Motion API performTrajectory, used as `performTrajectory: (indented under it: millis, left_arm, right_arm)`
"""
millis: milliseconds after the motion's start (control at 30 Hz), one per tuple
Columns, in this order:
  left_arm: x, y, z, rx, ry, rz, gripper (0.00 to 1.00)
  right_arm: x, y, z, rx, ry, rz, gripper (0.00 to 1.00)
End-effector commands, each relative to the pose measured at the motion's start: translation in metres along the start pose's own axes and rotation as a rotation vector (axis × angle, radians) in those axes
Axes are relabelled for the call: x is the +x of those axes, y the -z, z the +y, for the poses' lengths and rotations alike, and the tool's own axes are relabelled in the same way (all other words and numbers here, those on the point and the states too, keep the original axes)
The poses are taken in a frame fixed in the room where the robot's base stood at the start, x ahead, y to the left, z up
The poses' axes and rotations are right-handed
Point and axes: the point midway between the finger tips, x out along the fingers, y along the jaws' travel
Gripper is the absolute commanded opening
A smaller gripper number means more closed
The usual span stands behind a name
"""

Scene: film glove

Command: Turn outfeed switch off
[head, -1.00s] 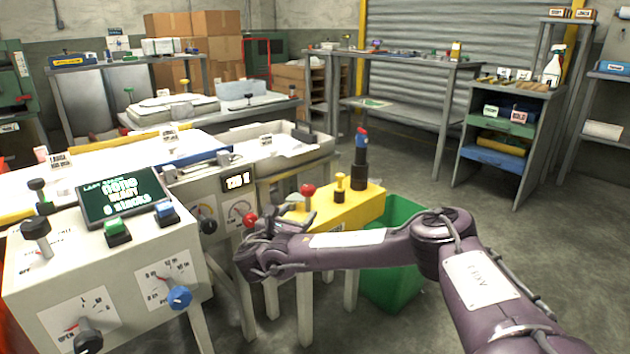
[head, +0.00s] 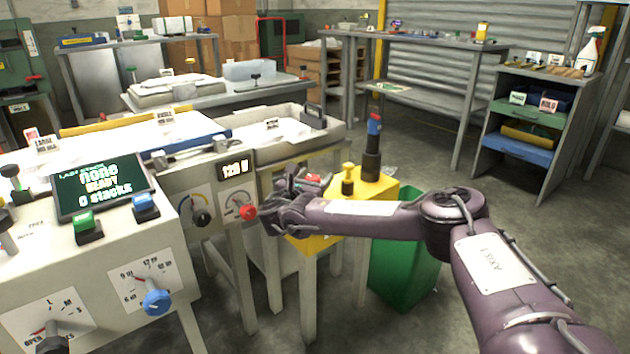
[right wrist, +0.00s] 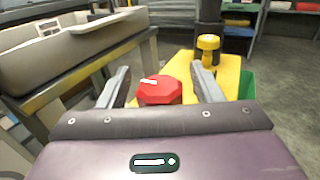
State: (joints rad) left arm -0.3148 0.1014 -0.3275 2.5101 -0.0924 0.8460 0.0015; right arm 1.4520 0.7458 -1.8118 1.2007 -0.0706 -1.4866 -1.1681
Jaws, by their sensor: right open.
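A red knob (right wrist: 160,92) with a white mark on top sits on the yellow stand (right wrist: 228,78). In the right wrist view it lies between the two fingers of my right gripper (right wrist: 160,72), which are apart and not shut on it. In the head view my right gripper (head: 284,198) is at the stand's left side and mostly hides the red knob (head: 312,180). The stand (head: 375,190) also bears a yellow knob (head: 348,172) and a black post with a blue and red top (head: 373,140). No readable label names the outfeed switch. My left gripper is out of view.
A control panel with a display (head: 104,187), green and blue buttons and dials (head: 156,302) stands at left. A gauge panel reading 120 V (head: 236,169) has another red knob (head: 248,212) close left of my gripper. A green bin (head: 405,262) stands behind my right arm.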

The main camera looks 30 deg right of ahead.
Motion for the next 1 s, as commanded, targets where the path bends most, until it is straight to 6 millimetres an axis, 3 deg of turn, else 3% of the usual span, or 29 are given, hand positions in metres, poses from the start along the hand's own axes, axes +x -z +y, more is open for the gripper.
performTrajectory:
  millis: [333, 700, 1000]
  left_arm:
    - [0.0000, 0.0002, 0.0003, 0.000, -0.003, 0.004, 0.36]
    - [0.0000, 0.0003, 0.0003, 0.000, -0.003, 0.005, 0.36]
    - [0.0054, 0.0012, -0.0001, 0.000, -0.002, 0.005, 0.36]
  right_arm:
    - [0.0062, -0.0006, 0.0004, 0.001, -0.001, 0.000, 0.59]
    - [0.0060, -0.0004, 0.0002, 0.001, -0.001, 0.000, 0.15]
    - [0.0065, -0.0024, 0.0002, 0.000, -0.043, -0.001, 0.15]
